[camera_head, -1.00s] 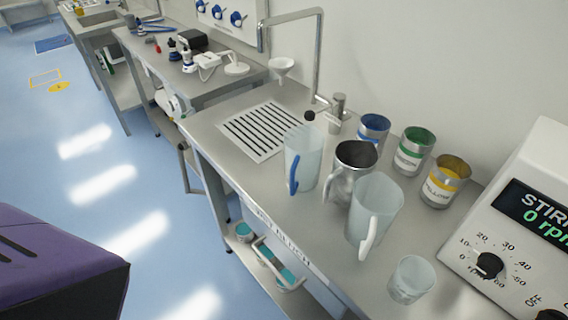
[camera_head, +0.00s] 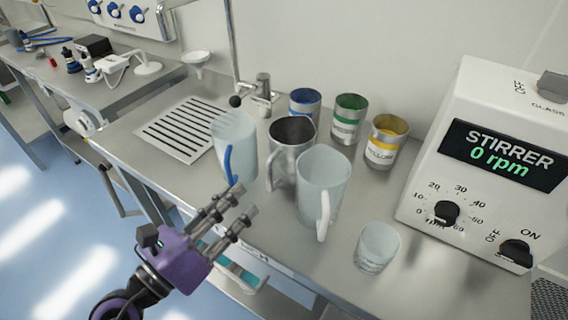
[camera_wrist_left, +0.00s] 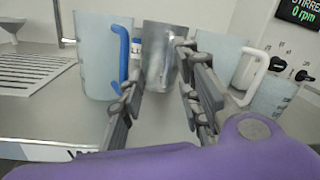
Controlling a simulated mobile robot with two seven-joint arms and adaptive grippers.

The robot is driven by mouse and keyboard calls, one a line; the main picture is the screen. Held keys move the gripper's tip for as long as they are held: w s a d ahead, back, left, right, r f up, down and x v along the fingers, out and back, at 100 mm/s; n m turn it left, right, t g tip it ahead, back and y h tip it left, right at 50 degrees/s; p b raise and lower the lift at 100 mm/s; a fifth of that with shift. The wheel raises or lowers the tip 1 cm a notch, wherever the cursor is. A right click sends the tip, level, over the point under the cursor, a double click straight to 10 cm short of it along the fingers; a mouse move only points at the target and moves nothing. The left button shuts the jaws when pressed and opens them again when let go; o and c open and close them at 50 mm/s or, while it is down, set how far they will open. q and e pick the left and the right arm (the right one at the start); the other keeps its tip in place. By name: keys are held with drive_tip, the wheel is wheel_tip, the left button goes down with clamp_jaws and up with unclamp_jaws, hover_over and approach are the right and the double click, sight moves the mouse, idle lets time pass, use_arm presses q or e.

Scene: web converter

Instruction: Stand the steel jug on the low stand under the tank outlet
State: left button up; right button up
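The steel jug (camera_head: 290,150) stands upright on the grey bench, between a clear jug with a blue handle (camera_head: 236,140) and a clear jug with a white handle (camera_head: 325,180). Its handle faces the front. My left gripper (camera_head: 240,200) is open and empty at the bench's front edge, in front of the jugs and apart from them. In the left wrist view the steel jug (camera_wrist_left: 163,55) shows beyond and between the fingers (camera_wrist_left: 160,100). The tank outlet and low stand cannot be made out. My right gripper is not in view.
A clear beaker (camera_head: 377,246) stands at the front right. Blue, green and yellow labelled cans (camera_head: 386,142) stand behind the jugs. A stirrer unit (camera_head: 480,175) is at the right. A slotted drain (camera_head: 183,128) and tap (camera_head: 263,88) lie at the left and back.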

sight(270, 190)
use_arm(q)
drive_tip(key=m, duration=0.1)
drive_tip(key=d+m+g, duration=0.1)
drive_tip(key=m, duration=0.1)
drive_tip(key=m+g+h, duration=0.1)
drive_tip(key=shift+w+d+m, duration=0.15)
drive_tip(key=shift+d+m, duration=0.15)
drive_tip(key=shift+d, duration=0.05)
drive_tip(key=shift+w+d+m, duration=0.2)
drive_tip(key=shift+d+m, duration=0.05)
drive_tip(key=shift+m, duration=0.15)
drive_tip(key=p+x, duration=0.2)
drive_tip(key=x, duration=0.4)
drive_tip(key=shift+w, duration=0.35)
drive_tip(key=shift+w+d, duration=0.3)
drive_tip(key=shift+d, duration=0.05)
drive_tip(key=shift+f, duration=0.1)
clamp_jaws()
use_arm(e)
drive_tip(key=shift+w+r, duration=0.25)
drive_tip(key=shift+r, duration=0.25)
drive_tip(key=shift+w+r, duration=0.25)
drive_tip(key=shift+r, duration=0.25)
